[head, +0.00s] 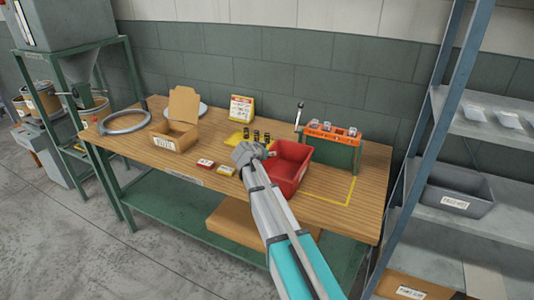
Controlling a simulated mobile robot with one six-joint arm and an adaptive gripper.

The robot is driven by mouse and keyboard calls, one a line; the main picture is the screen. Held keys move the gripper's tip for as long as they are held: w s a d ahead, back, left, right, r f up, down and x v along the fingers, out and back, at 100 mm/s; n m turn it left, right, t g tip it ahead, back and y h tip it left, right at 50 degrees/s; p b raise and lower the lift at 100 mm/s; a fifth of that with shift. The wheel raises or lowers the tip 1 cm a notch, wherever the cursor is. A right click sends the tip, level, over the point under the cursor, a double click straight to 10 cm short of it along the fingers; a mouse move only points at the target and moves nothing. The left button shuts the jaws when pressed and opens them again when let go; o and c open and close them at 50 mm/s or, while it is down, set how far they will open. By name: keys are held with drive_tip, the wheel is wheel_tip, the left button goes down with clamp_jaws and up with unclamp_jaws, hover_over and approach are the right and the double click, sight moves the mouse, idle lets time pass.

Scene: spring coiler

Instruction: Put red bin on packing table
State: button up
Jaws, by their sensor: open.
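The red bin (290,171) is an open box at the right of the middle of the wooden packing table (220,182). It appears to rest on the tabletop at the left part of a yellow outlined area (349,191). My gripper (245,150) is at the bin's left side, close to its rim. I cannot tell whether they touch. My gripper is open, and its fingertips are hard to make out. My forearm hides the bin's lower left side and part of the table front.
An orange rack on a green stand (333,132) is behind the bin. Metal shelving with a grey bin (456,192) stands right. The table's right end is clear.

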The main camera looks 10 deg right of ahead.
drive_tip(key=shift+r, duration=0.15)
drive_tip(key=shift+s+a+r+p, duration=0.3)
drive_tip(key=shift+s+r+p, duration=0.05)
drive_tip(key=shift+s+p, duration=0.15)
drive_tip(key=p+v, duration=0.5)
drive_tip(key=v, duration=0.5)
drive_tip(key=shift+s+a, duration=0.2)
drive_tip(key=shift+a, duration=0.1)
drive_tip(key=shift+o, duration=0.2)
drive_tip(key=shift+d+r, duration=0.1)
drive_tip(key=shift+d, duration=0.05)
drive_tip(key=s+d+r+g+y+p, duration=0.1)
drive_tip(key=d+r+g+y+p, duration=0.1)
drive_tip(key=d+g+y+p, duration=0.2)
drive_tip(key=d+r+g+y+p, duration=0.3)
drive_tip(key=d+p, duration=0.7)
drive_tip(key=d, duration=0.5)
drive_tip(key=shift+s+n+g+y+p, duration=0.4)
drive_tip(key=shift+g+y, duration=0.4)
drive_tip(key=shift+g, duration=0.1)
